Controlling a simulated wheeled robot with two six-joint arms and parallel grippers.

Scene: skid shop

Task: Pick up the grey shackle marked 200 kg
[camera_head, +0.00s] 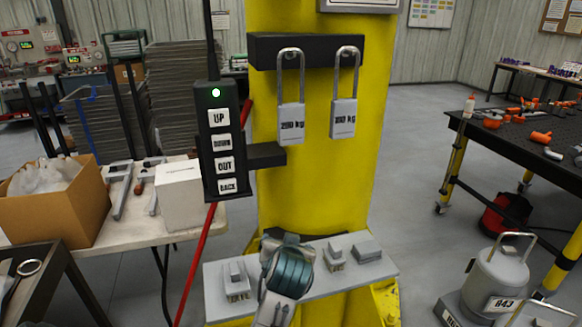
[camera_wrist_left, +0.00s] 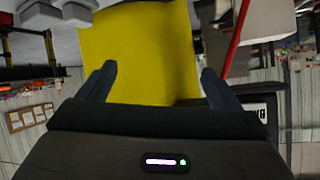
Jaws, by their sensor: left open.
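The grey shackle marked 200 kg (camera_head: 291,120) hangs by its long loop from a black bracket (camera_head: 262,50) on the yellow column, left of a similar grey shackle (camera_head: 344,115) that appears marked 100 kg. My left gripper (camera_wrist_left: 158,73) is open in the left wrist view, its two dark fingers spread with the yellow column (camera_wrist_left: 152,40) beyond them and nothing held. That view looks upside down and shows neither shackle. In the head view its fingers cannot be made out; a grey and teal arm part shows at the bottom centre. My right gripper is not in view.
A black button pendant (camera_head: 220,135) with a green light hangs left of the shackles, beside a red hose (camera_head: 195,262). A grey shelf (camera_head: 380,268) with small blocks crosses the column lower down. A cardboard box (camera_head: 65,215) stands left; a dark workbench (camera_head: 530,140) stands right.

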